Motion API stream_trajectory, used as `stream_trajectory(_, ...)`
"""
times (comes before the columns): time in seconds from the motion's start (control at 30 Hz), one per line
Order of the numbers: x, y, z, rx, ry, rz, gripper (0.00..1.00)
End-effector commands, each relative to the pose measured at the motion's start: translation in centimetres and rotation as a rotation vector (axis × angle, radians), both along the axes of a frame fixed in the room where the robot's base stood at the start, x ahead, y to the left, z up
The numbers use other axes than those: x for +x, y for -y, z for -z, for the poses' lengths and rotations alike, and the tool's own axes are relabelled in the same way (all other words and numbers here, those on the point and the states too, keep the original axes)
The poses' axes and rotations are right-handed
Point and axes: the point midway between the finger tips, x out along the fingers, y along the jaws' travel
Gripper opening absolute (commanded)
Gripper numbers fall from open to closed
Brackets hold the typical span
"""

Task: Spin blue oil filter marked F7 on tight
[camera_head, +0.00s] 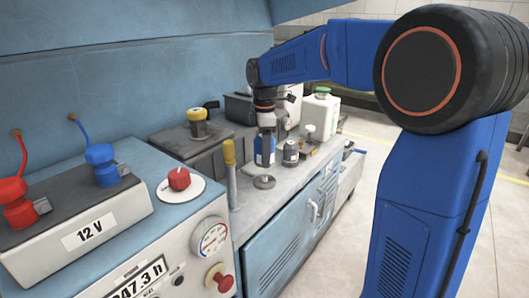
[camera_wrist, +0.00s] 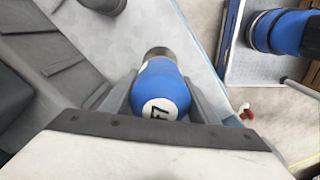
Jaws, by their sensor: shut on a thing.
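The blue oil filter marked F7 (camera_wrist: 159,87) is between the two fingers of my gripper (camera_wrist: 157,103) in the wrist view. Its white end with the F7 mark faces the camera, and a dark metal rim shows at its far end. In the head view the blue filter (camera_head: 264,150) hangs upright under my gripper (camera_head: 265,134), over the grey worktop. My gripper is shut on it. A round grey metal piece (camera_head: 264,182) lies on the worktop in front of the filter. Whether the filter touches anything below is hidden.
A dark canister (camera_head: 290,153) stands close to the right of the filter. A white jug with a green cap (camera_head: 320,115) stands behind. A yellow-topped post (camera_head: 230,165) rises at the left. A 12 V battery box (camera_head: 82,225) and a gauge panel (camera_head: 205,240) fill the near left.

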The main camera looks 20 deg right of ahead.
Motion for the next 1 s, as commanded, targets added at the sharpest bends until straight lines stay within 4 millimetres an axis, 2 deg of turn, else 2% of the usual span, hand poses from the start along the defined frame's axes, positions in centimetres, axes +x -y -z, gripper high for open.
stream_trajectory(1.0,0.0,0.0,4.3,0.000,0.000,0.000,0.33)
